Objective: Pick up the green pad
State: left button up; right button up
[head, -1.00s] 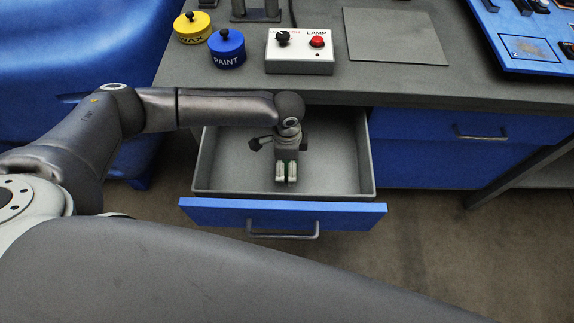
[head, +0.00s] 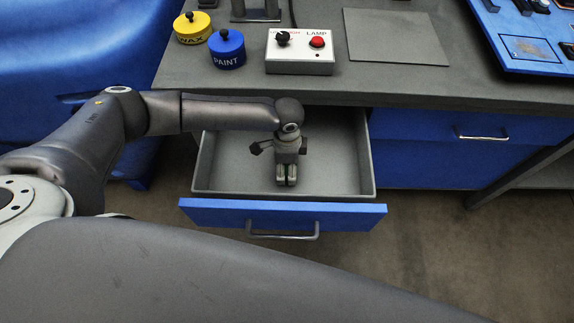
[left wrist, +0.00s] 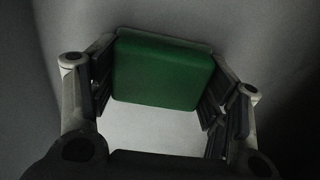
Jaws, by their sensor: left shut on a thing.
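The green pad (left wrist: 163,70) is a rounded green block between the fingers of my left gripper in the left wrist view. My left gripper (head: 286,183) is inside the open drawer (head: 340,172), pointing down, and it is shut on the pad. In the left wrist view the gripper's fingers (left wrist: 160,90) sit at both sides of the pad. Whether the pad touches the drawer floor cannot be told. My right gripper is not in view.
The blue drawer front (head: 283,214) with its handle is nearest me. On the grey worktop above stand a yellow tin (head: 193,29), a blue paint tin (head: 227,50), a lamp switch box (head: 300,52) and a flat grey plate (head: 396,36). The drawer's right part is empty.

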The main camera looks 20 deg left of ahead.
pick_arm(q)
jog(key=shift+r, duration=0.1)
notch_tip(320, 180, up, 10)
jog(key=shift+f, duration=0.1)
dwell(0.3)
